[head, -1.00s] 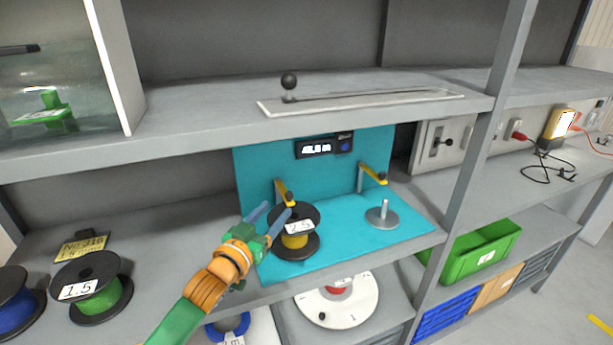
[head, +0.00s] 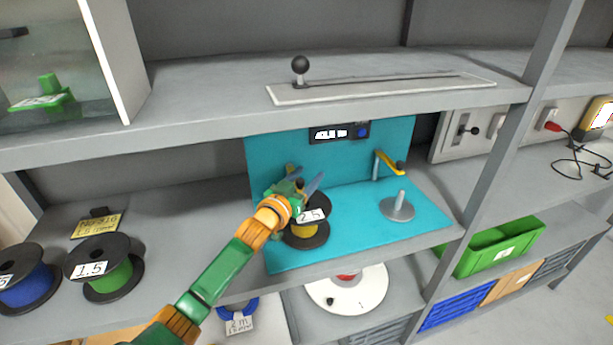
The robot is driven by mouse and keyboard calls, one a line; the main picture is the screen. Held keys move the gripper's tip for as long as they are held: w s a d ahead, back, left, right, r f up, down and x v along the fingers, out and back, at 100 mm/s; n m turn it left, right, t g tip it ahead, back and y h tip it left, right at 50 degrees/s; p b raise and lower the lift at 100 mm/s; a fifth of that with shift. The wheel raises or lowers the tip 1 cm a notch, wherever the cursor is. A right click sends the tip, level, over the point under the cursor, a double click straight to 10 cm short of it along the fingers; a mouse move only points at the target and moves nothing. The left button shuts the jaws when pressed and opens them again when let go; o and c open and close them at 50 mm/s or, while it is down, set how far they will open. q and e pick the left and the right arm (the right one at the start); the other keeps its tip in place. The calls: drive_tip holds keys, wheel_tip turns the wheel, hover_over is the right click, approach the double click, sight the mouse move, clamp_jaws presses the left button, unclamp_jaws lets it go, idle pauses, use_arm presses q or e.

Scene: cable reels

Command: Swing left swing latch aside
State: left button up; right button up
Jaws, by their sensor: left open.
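The left swing latch (head: 289,170) is a yellow arm on a post at the back of the teal station. My left gripper and wrist hide most of it. My right gripper is not in view.
A reel of green wire (head: 105,272) and a reel of blue wire (head: 28,282) stand at left. A shelf with a slotted plate and black-knobbed lever (head: 300,68) is above. A green bin (head: 492,246) is at lower right.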

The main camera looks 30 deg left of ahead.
use_arm(q)
drive_tip(key=shift+s, duration=0.1)
clamp_jaws()
idle(1.2)
